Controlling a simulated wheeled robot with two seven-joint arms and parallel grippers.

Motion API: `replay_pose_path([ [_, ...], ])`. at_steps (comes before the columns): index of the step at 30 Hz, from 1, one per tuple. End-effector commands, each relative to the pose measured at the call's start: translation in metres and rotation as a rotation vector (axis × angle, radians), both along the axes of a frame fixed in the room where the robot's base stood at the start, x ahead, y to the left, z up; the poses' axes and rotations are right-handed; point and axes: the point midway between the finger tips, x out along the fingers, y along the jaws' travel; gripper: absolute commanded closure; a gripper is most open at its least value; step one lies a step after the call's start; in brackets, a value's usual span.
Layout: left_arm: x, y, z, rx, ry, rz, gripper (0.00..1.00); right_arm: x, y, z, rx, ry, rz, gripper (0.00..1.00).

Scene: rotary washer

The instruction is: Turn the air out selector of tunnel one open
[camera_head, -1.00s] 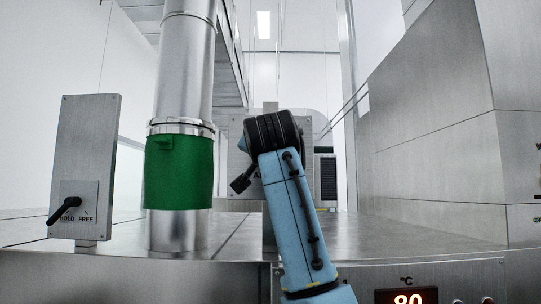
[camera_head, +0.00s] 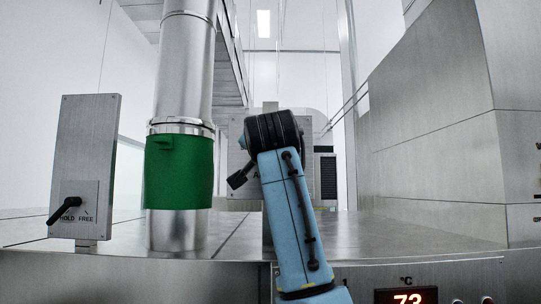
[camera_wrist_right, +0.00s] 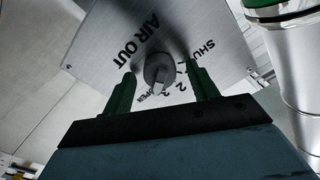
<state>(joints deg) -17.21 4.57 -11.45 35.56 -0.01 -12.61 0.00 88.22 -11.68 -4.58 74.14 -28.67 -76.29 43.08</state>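The air out selector (camera_wrist_right: 158,70) is a round grey knob with a raised grip on a metal panel (camera_wrist_right: 118,22) marked AIR OUT. In the right wrist view its scale reads SHUT, 2, 3 and OPEN, and the grip's narrow end points down the picture, near 3 and OPEN. My right gripper (camera_wrist_right: 161,68) is open, with one green finger on each side of the knob and visible gaps to it. In the head view my blue right arm (camera_head: 290,215) hides the knob; the panel (camera_head: 238,150) shows only partly behind it. My left gripper is out of view.
A vertical metal duct with a green sleeve (camera_head: 178,172) stands left of my arm. Further left is a HOLD/FREE panel (camera_head: 86,150) with a black lever (camera_head: 65,210). A large metal housing (camera_head: 430,130) fills the right. A red temperature display (camera_head: 407,298) is below.

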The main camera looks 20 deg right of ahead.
Motion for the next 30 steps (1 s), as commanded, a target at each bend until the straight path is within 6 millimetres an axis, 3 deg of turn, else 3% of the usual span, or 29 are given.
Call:
replay_pose_path([
  [7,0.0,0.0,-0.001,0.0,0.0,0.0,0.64,-0.001,0.0,-0.001,-0.002,0.002,0.0,0.41],
  [11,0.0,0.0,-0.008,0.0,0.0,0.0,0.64,-0.012,0.004,-0.002,-0.001,0.0,0.001,0.41],
  [24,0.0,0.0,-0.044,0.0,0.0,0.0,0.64,-0.101,0.03,-0.003,0.001,-0.002,0.003,0.41],
  [30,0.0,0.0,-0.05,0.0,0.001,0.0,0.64,-0.124,0.036,-0.002,-0.001,0.001,0.001,0.41],
])
